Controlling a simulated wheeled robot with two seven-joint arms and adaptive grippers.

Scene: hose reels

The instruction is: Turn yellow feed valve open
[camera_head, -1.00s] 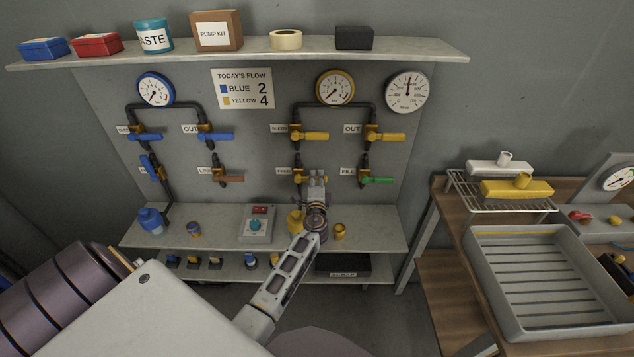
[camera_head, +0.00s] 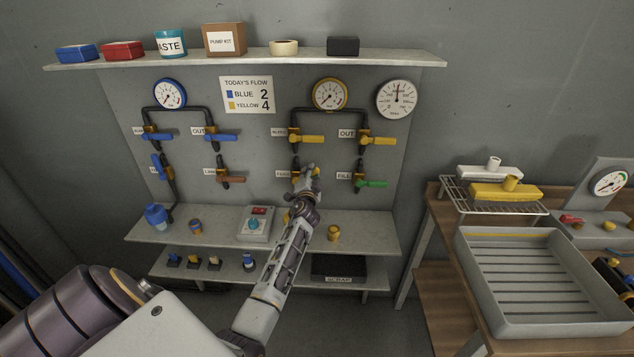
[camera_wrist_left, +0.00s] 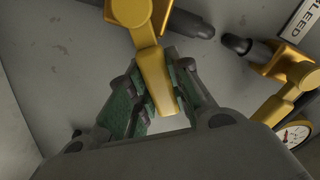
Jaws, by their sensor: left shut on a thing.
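The yellow feed valve (camera_head: 296,176) is on the grey panel, in the lower row left of the green fill valve (camera_head: 371,183). My left gripper (camera_head: 310,170) reaches up to it from below and hides most of its handle. In the left wrist view the yellow handle (camera_wrist_left: 156,78) lies between the two green-padded fingers (camera_wrist_left: 157,88), which are shut on it. The handle's exact angle on the panel is hard to tell in the head view. My right gripper is not in view.
The yellow bleed valve (camera_head: 306,139) is just above, and its body also shows in the left wrist view (camera_wrist_left: 290,68). A grey control box (camera_head: 255,224) and a yellow cup (camera_head: 333,233) stand on the shelf below. A slatted grey tray (camera_head: 470,268) is at the right.

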